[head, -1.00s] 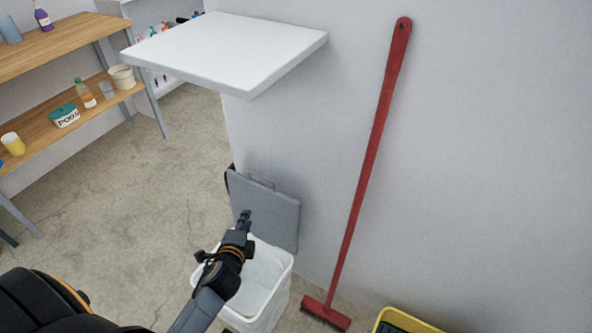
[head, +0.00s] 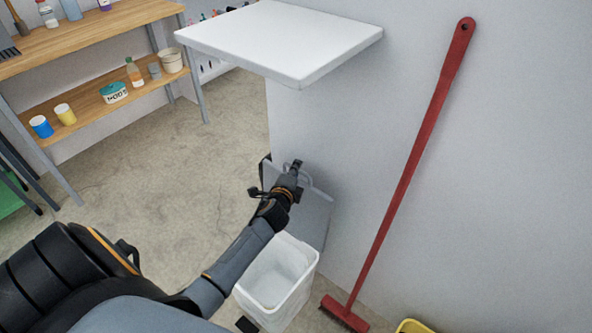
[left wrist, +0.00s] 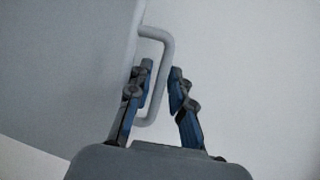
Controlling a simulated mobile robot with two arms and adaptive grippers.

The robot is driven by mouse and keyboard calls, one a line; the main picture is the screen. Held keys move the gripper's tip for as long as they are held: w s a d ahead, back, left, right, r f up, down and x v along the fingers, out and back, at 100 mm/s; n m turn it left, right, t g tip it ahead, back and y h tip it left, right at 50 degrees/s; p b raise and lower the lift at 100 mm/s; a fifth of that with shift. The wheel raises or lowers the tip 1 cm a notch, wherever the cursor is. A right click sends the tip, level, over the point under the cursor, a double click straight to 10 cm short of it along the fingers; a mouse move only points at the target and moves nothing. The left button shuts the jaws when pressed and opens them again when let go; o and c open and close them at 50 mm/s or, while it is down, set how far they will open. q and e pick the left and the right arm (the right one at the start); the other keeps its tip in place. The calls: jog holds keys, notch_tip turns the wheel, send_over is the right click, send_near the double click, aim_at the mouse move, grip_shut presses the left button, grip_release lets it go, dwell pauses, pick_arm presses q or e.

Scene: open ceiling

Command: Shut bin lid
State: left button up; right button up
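The white bin (head: 277,283) stands on the floor against the wall, its top uncovered. Its grey lid (head: 313,216) stands raised behind it near the wall; the lid also shows in the left wrist view (left wrist: 65,65). A looped grey handle (left wrist: 166,50) sticks out from the lid. My left gripper (head: 296,168) is at the lid's upper edge by the handle. In the left wrist view its fingers (left wrist: 158,85) are apart, with the handle's bar between them. I cannot tell whether they touch the bar. My right gripper is not in view.
A white shelf board (head: 280,40) juts from the wall above the bin. A red broom (head: 410,170) leans on the wall to the right, and a yellow container (head: 412,327) is at the lower edge. A wooden rack (head: 95,110) with several items stands left. The floor between is clear.

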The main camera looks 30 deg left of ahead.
pick_arm(q)
jog(key=shift+w+a+f, duration=0.1)
jog(key=shift+w+a, duration=0.05)
jog(key=shift+w, duration=0.25)
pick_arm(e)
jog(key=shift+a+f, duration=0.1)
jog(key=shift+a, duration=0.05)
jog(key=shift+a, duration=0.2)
pick_arm(q)
grip_shut()
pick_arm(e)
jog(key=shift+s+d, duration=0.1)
